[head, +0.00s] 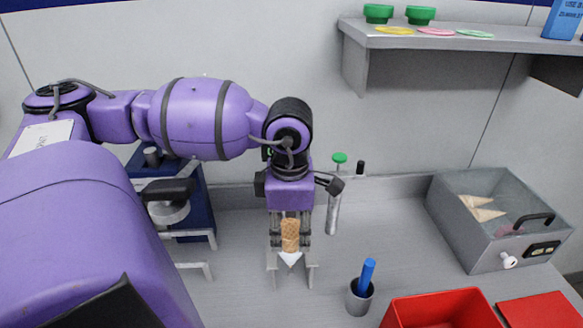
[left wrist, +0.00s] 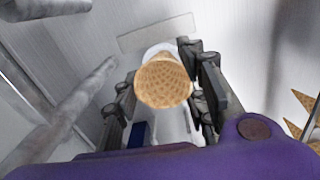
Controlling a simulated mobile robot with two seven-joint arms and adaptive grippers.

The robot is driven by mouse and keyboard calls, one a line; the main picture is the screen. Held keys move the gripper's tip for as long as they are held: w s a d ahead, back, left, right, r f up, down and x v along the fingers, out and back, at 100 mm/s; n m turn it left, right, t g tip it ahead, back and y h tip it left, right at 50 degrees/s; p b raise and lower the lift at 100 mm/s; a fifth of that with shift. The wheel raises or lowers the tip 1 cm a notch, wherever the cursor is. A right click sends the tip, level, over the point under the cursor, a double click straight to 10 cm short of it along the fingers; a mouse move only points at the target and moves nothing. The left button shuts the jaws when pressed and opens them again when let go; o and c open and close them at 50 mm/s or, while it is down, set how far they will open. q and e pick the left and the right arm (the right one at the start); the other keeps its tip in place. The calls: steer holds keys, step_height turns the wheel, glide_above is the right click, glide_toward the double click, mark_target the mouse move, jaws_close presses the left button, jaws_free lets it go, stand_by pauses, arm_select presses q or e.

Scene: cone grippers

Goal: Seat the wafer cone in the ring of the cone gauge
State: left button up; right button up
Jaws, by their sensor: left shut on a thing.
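The wafer cone (head: 290,233) is tan with a waffle pattern and has a white lower end pointing down. My left gripper (head: 291,242) is shut on it and holds it upright, mouth up. Whether the cone's tip touches anything below cannot be told. My right gripper is out of view.
A grey cup (head: 359,300) with a blue stick stands right of the gripper, near a red bin (head: 440,308). A grey box (head: 490,250) with cones is at right. A green-topped tube (head: 333,213) stands behind. A blue appliance (head: 195,205) stands left. A shelf (head: 460,38) hangs above.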

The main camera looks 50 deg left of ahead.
arm_select(q)
steer(key=o, duration=0.8)
steer(key=r, duration=1.2)
steer(key=shift+s+d, duration=0.15)
steer(key=shift+s, duration=0.05)
stand_by(0.4)
